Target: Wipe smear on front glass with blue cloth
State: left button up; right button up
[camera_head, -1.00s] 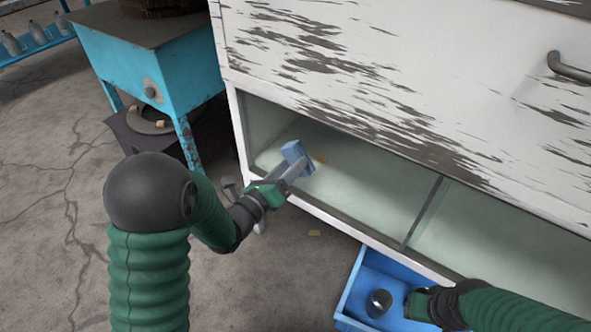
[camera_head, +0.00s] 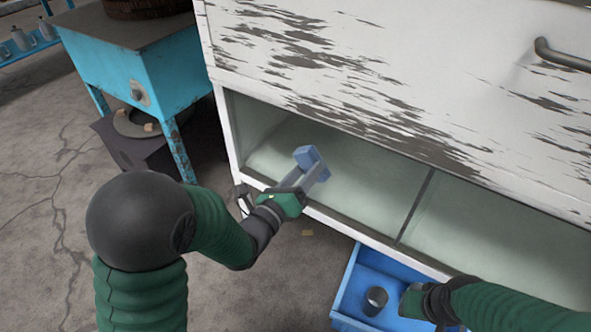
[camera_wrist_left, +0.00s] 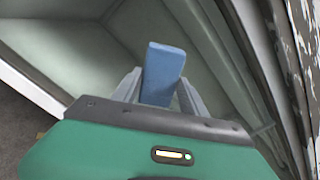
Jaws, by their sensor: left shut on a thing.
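The blue cloth (camera_head: 306,157), a folded block, is held between the fingers of my left gripper (camera_head: 314,177), in front of the cabinet's front glass (camera_head: 365,175). In the left wrist view the cloth (camera_wrist_left: 164,70) stands up between the two grey fingers of the left gripper (camera_wrist_left: 160,95). I cannot tell whether the cloth touches the glass. No brown smear shows on the glass now; the cloth and gripper hide part of it. My right gripper (camera_head: 408,302) is low, at the blue crate; its fingers are not clear.
The blue crate (camera_head: 345,300) stands on the floor before the cabinet, with a dark metal cup (camera_head: 376,300) in it. A turquoise stand (camera_head: 135,70) is at the left. A small tan piece (camera_head: 308,233) lies on the floor. The white cabinet front (camera_head: 400,60) rises above the glass.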

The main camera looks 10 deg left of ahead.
pick_arm(q)
jog(key=shift+s+d, duration=0.2)
jog(key=shift+d, duration=0.2)
jog(key=v, duration=0.3)
dwell(0.5)
